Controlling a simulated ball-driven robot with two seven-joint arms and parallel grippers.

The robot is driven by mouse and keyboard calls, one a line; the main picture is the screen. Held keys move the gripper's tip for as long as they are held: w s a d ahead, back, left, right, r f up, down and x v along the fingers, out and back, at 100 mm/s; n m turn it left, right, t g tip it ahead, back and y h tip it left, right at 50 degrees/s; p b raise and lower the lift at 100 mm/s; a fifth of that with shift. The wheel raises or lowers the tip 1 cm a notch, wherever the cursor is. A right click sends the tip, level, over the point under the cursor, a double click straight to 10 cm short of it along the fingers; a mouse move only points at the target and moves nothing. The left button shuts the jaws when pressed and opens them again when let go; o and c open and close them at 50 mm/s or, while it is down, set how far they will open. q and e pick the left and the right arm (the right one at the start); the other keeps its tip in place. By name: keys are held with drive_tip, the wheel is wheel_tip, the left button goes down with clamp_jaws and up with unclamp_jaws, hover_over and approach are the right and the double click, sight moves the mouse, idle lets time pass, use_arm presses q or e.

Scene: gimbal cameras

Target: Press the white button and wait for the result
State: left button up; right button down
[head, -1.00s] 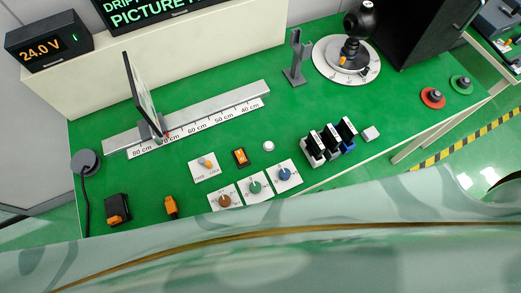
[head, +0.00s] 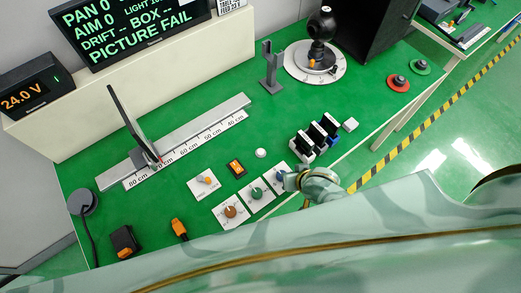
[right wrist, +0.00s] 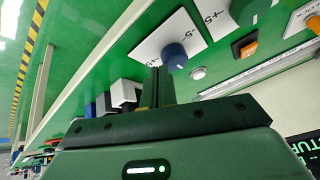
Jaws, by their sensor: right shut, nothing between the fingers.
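The round white button (head: 260,153) stands on the green bench, behind the blue knob and right of the orange rocker switch; it also shows in the right wrist view (right wrist: 198,73). My right gripper (head: 286,179) is at the blue knob (head: 280,175), short of the white button. In the right wrist view, the dark fingers (right wrist: 158,82) are shut and empty, just below the blue knob (right wrist: 174,55); I cannot tell if they touch it. The display (head: 130,28) reads PAN 0, AIM 0, DRIFT --, BOX --, PICTURE FAIL. My left gripper is not in view.
Green (head: 256,193) and brown (head: 231,211) knobs sit left of the blue one. The orange rocker switch (head: 236,168) is beside the button. Black and white blocks (head: 316,138) stand right of the button. A scaled rail (head: 200,134) runs behind.

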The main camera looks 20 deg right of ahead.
drive_tip(key=w+a+r+m+y+p, duration=0.2)
drive_tip(key=w+a+r+m, duration=0.25)
drive_tip(key=w+m, duration=0.4)
wheel_tip(320, 180, up, 4)
drive_tip(key=m+t+y, duration=0.2)
drive_tip(key=m, duration=0.9)
hover_over(263, 153)
drive_tip(key=shift+s+f+n+p, duration=0.1)
drive_tip(key=shift+f+n+p, duration=0.15)
drive_tip(key=shift+p, duration=0.2)
drive_tip(key=shift+f, duration=0.1)
wheel_tip(263, 153, down, 8)
drive_tip(key=b, duration=0.8)
drive_tip(key=shift+f+b, duration=0.25)
drive_tip(key=shift+b, duration=0.05)
drive_tip(key=shift+f, duration=0.15)
